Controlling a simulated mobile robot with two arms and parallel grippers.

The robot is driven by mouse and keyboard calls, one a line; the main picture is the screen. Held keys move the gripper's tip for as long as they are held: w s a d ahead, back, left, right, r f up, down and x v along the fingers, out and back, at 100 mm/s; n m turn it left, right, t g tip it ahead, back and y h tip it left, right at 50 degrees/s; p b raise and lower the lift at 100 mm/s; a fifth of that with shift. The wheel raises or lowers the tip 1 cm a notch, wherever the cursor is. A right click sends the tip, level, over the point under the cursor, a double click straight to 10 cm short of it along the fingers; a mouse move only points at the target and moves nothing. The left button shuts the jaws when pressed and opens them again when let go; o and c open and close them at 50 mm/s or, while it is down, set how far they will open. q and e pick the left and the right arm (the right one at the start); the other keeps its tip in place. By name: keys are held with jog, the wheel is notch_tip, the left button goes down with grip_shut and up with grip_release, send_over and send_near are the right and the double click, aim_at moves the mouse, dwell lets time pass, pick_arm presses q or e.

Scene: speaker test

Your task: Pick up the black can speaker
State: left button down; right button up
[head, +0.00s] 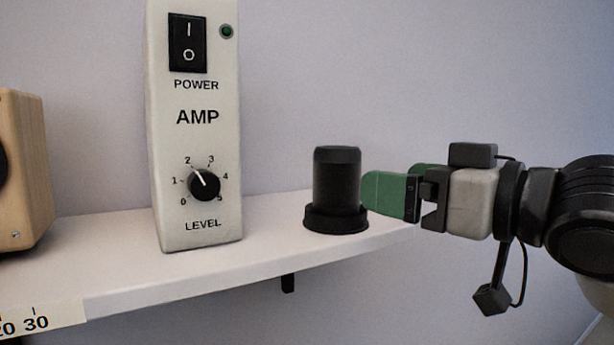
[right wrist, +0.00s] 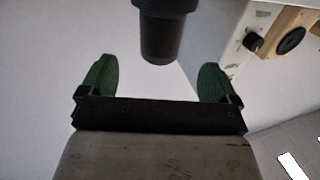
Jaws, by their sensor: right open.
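The black can speaker (head: 337,185) stands upright on the white shelf (head: 280,243), near its right end, on a wider round black base. My right gripper (head: 385,190) comes in from the right, level with the speaker, its green fingers pointing at it. In the right wrist view the speaker (right wrist: 163,32) is ahead of the open right gripper (right wrist: 158,80), roughly centred between the line of the two green fingers and beyond their tips. Nothing is between the fingers. In the head view the fingertips look close beside the speaker. My left gripper is not in view.
A tall white amp box (head: 197,130) with a power switch and a level knob stands left of the speaker. A wooden speaker box (head: 25,170) is at the far left. A numbered scale strip (head: 40,320) runs along the shelf's front edge. A plain wall is behind.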

aim_at(356, 173)
jog(key=shift+s+a+r, duration=0.15)
jog(key=shift+a+r, duration=0.15)
jog(key=shift+a, duration=0.2)
jog(key=shift+w+a+r+p, duration=0.1)
jog(key=shift+w+a+p, duration=0.15)
jog(key=shift+p, duration=0.25)
jog(key=shift+w+a+p, duration=0.4)
jog(key=shift+w+p, duration=0.3)
jog(key=shift+p, duration=0.05)
jog(key=shift+w+a, duration=0.25)
jog(key=shift+a, duration=0.05)
jog(key=p+x, duration=0.3)
jog(key=x, duration=0.1)
jog(key=shift+w+a+r+p, duration=0.15)
jog(key=shift+w+p, duration=0.05)
jog(key=shift+p, duration=0.1)
jog(key=shift+w+a, duration=0.4)
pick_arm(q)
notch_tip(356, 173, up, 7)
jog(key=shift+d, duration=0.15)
pick_arm(e)
jog(key=shift+f, duration=0.25)
